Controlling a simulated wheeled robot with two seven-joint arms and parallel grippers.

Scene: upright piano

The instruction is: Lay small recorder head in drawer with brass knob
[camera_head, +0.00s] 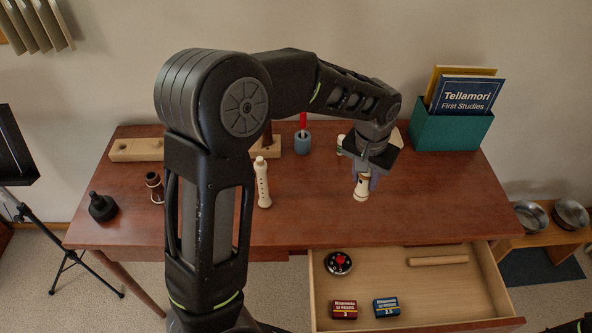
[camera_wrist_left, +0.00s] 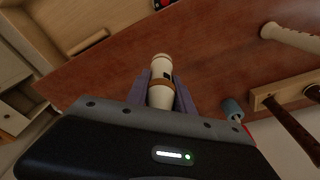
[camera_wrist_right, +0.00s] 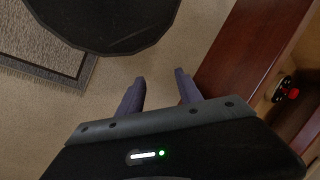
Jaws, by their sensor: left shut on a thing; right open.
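My left gripper (camera_head: 368,176) is shut on the small recorder head (camera_head: 361,188), a cream piece with a brown band. It holds it over the right part of the desk top, behind the open drawer (camera_head: 400,277). In the left wrist view the recorder head (camera_wrist_left: 161,72) sits between the two fingers. The drawer is pulled out from the desk's front right; no brass knob shows on it. My right gripper (camera_wrist_right: 160,88) is open and empty, with carpet below it and the desk to its right.
The drawer holds a round black tin with a red centre (camera_head: 338,263), a red box (camera_head: 344,309), a blue box (camera_head: 386,307) and a wooden stick (camera_head: 438,260). Its middle is bare. A green book box (camera_head: 450,131) stands back right.

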